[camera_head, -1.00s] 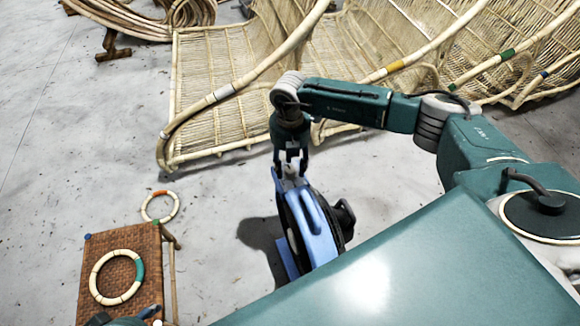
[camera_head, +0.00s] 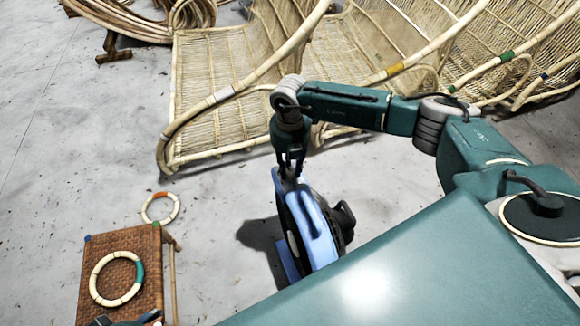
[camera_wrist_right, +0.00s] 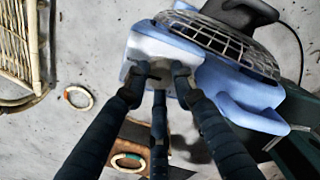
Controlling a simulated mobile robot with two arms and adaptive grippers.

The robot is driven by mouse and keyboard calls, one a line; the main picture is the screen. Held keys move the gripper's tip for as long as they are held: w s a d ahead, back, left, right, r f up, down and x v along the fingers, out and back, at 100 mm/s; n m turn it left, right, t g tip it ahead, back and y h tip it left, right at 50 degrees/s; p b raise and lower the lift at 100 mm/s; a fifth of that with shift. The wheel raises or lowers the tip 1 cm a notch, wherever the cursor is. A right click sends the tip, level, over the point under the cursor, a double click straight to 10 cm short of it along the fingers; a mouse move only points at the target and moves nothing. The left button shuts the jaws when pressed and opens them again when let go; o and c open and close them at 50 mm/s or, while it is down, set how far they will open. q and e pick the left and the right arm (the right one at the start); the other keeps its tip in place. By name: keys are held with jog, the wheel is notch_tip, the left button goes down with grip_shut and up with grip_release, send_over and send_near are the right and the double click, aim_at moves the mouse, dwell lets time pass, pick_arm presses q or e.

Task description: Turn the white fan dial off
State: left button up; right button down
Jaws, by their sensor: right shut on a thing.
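A blue fan (camera_head: 321,240) with a dark round grille stands on the floor, seen nearly edge-on in the head view. In the right wrist view the fan (camera_wrist_right: 240,85) shows its wire grille and a pale control panel (camera_wrist_right: 150,45). My right gripper (camera_head: 289,172) points down at the fan's top end. In the wrist view its dark fingers (camera_wrist_right: 160,76) are closed around the small dial on that panel. The fingers hide most of the dial, and its setting cannot be read. Dark parts at the lower left edge of the head view appear to be my left gripper (camera_head: 125,321), mostly cut off.
A woven rattan stool (camera_head: 93,255) carries a pale ring with a teal band (camera_head: 95,284). Another pale ring with an orange band (camera_head: 149,204) lies beyond it. Large rattan seating (camera_head: 215,90) stands behind the fan. Grey floor (camera_head: 70,140) is clear at left.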

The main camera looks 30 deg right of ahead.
jog(key=shift+n, duration=0.3)
jog(key=n, duration=0.4)
jog(key=shift+p, duration=0.4)
jog(key=n, duration=0.4)
jog(key=shift+n, duration=0.4)
jog(key=n, duration=0.5)
jog(key=shift+n, duration=0.3)
jog(key=n+b, duration=0.1)
jog(key=n, duration=0.4)
jog(key=n+b, duration=0.1)
jog(key=n, duration=0.6)
jog(key=shift+n, duration=0.3)
jog(key=n+b, duration=0.2)
jog(key=n, duration=0.4)
pick_arm(q)
jog(key=w+d+r+t+h, duration=0.1)
jog(key=w+d+r+t, duration=0.1)
jog(key=w+r+t, duration=0.2)
jog(key=w+d+r+t+h, duration=0.1)
jog(key=w+d+r+t, duration=0.2)
jog(key=w+r, duration=0.3)
jog(key=shift+w+t, duration=0.8)
jog(key=shift+w, duration=1.9)
pick_arm(e)
jog(key=shift+n, duration=0.8)
pick_arm(q)
jog(key=shift+d, duration=0.15)
